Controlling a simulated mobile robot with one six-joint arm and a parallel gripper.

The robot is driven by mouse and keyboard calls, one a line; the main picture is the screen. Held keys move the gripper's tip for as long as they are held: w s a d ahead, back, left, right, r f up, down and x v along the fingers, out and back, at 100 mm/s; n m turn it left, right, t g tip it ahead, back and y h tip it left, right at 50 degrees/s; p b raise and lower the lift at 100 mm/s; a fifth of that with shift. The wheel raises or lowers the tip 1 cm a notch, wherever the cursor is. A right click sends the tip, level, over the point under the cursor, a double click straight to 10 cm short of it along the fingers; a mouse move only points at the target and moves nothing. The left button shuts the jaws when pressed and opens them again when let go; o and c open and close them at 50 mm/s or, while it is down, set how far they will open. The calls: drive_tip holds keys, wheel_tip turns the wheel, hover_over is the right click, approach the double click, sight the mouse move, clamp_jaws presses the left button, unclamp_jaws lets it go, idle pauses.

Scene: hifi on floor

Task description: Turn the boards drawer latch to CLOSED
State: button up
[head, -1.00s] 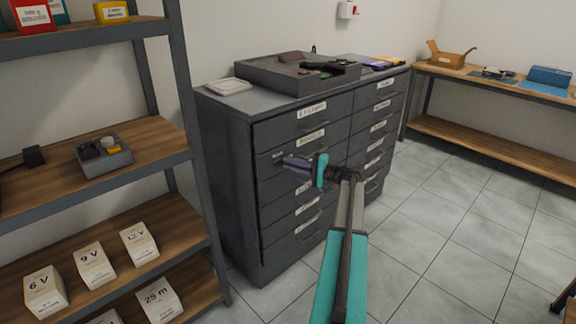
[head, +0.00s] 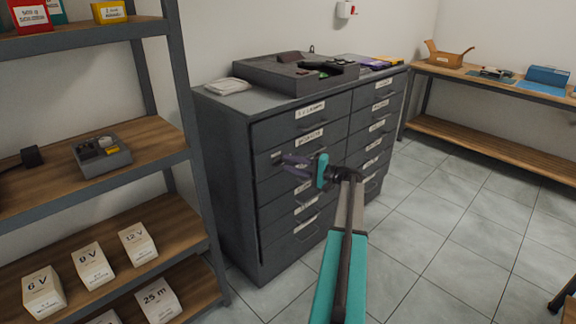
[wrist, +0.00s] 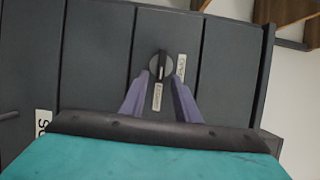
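The latch is a round black knob (wrist: 161,66) with a raised grip and a white pointer mark, on a dark grey drawer front. In the wrist view its grip stands roughly upright, with the white mark toward the small label (wrist: 157,97) below it. A second small label (wrist: 181,67) is to its right; I cannot read either safely. My gripper (wrist: 159,82) has its two purple fingers spread, one toward each side of the knob, with nothing held. Contact with the knob cannot be told. In the head view my gripper (head: 283,164) is at the cabinet's upper left drawers.
The grey drawer cabinet (head: 225,170) carries a dark tray (head: 290,78) and a pale flat item (head: 228,86) on top. A shelf (head: 150,145) with labelled boxes is close on the left. A wooden bench (head: 500,140) stands at the back right. The tiled floor (head: 440,220) is clear.

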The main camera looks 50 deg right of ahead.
drive_tip(key=v, duration=1.3)
